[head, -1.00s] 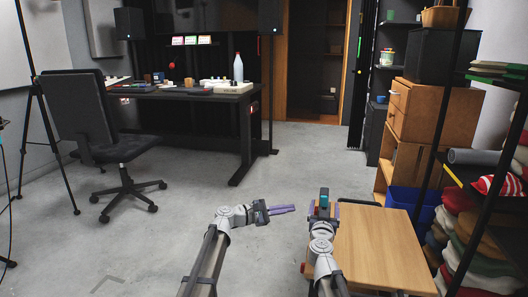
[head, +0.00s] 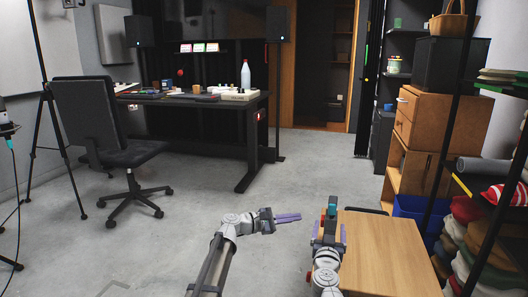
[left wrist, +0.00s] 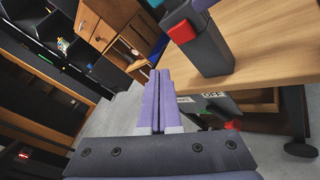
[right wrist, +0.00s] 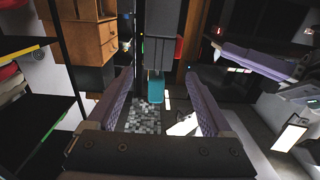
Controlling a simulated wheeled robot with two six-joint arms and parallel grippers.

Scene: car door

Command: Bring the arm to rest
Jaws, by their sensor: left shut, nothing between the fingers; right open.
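My left gripper (head: 290,218) is shut and empty, pointing right across the middle foreground in the head view. Its purple fingers lie together in the left wrist view (left wrist: 156,100). My right gripper (head: 330,232) is open at the left edge of the wooden table. Its spread purple fingers (right wrist: 125,98) show in the right wrist view. A dark object with a teal tip (right wrist: 156,90) appears between them in the picture; I see no contact. It also shows in the head view (head: 332,207). The left wrist view has a dark post with a red block (left wrist: 181,32) near the table.
The wooden table (head: 385,255) stands at the lower right, close to my right arm. A shelf with folded textiles (head: 475,235) and a blue bin (head: 415,208) are beyond it. An office chair (head: 100,130) and a desk (head: 190,98) stand back left. The middle floor is clear.

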